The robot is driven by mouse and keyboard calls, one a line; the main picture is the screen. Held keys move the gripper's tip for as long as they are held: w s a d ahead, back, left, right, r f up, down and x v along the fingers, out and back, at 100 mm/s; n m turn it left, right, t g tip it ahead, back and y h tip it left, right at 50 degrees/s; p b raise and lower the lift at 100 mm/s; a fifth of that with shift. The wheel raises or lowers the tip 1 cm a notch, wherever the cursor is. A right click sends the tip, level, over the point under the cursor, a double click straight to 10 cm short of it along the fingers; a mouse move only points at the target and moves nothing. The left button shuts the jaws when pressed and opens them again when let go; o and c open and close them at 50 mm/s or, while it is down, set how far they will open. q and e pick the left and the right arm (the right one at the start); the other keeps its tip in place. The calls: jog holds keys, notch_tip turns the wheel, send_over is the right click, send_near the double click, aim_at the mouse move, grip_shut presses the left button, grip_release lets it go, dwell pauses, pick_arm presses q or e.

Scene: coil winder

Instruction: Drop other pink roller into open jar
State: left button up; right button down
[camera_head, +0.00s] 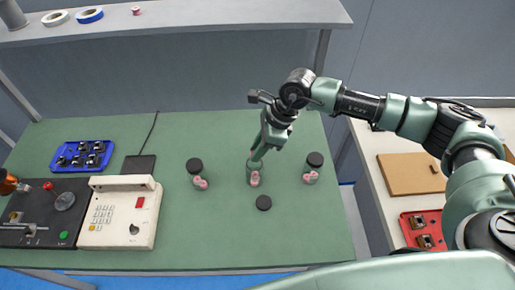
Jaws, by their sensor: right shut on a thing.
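The open jar (249,176) stands upright on the green bench mat, with pink showing low inside it. Its black lid (264,203) lies flat on the mat just in front. My right gripper (257,157) points down at the jar's mouth, its fingertips at or just inside the rim. It is shut on a pink roller, which is mostly hidden by the fingers and too small to separate clearly from the pink in the jar. My left gripper is not in view.
Lidded jars with pink rollers stand to the left (195,172) and right (314,165). A cream control box (120,218) and a blue tray (82,156) are further left. A shelf (200,18) spans the back. A side table at right holds a brown board (410,174) and red tray (424,230).

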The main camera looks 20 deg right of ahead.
jog(key=shift+f+b, duration=0.9)
jog(key=shift+f, duration=0.2)
jog(key=c, duration=1.2)
grip_release()
jog(key=shift+r, duration=0.1)
jog(key=b+v, duration=0.2)
jog(key=v, duration=0.5)
jog(key=shift+d+r, duration=0.2)
jog(key=shift+r, duration=0.05)
